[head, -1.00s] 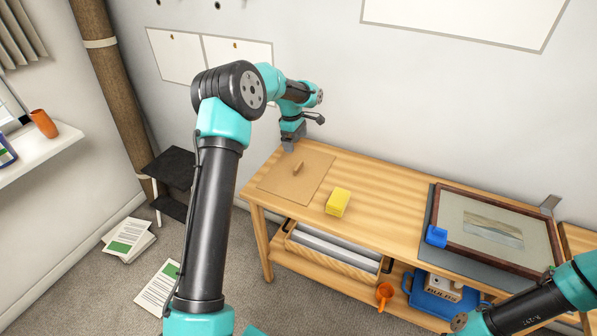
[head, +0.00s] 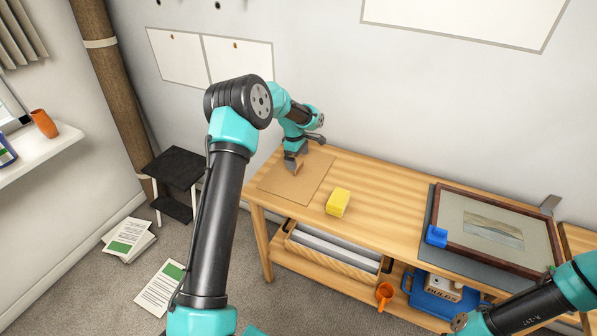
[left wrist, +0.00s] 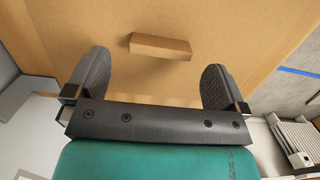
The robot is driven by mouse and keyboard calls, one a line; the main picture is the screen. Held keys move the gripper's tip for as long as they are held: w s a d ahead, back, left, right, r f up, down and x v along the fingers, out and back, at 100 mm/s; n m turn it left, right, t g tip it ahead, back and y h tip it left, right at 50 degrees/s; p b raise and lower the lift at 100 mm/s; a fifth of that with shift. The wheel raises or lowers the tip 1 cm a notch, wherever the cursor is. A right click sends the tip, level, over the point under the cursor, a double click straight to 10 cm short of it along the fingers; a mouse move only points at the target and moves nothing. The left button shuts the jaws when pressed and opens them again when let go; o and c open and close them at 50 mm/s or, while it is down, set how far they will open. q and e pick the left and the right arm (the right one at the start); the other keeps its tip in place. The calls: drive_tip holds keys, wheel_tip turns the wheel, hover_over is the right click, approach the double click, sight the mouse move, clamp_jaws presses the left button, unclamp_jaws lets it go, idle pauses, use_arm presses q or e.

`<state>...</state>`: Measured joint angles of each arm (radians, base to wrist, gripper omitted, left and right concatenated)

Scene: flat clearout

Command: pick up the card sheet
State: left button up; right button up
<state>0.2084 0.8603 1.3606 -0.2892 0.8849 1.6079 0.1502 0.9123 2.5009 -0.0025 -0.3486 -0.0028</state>
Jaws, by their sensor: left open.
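The card sheet (head: 300,189) is a flat brown square lying on the left end of the wooden table, with a small raised tab near its middle. In the left wrist view the sheet (left wrist: 225,25) fills most of the picture, and its tab (left wrist: 160,46) stands just beyond and between my fingertips. My left gripper (head: 293,164) is low over the sheet at the tab and hides part of it in the head view. In the left wrist view my left gripper (left wrist: 157,68) is open, with nothing between its fingers. My right gripper is not in view.
A yellow sponge-like block (head: 338,202) lies right of the sheet. A framed picture (head: 537,257) on a grey mat and a blue block (head: 436,236) are farther right. The wall stands behind the table. A black stool (head: 176,168) stands left of the table.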

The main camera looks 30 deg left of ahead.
sight(298, 165)
use_arm(q)
drive_tip(key=f, duration=0.4)
drive_tip(key=shift+d, duration=0.25)
drive_tip(key=shift+c, duration=0.3)
drive_tip(key=c, duration=0.9)
drive_tip(key=shift+r, duration=0.1)
wheel_tip(298, 165, up, 10)
drive_tip(key=shift+f, duration=0.1)
idle(0.3)
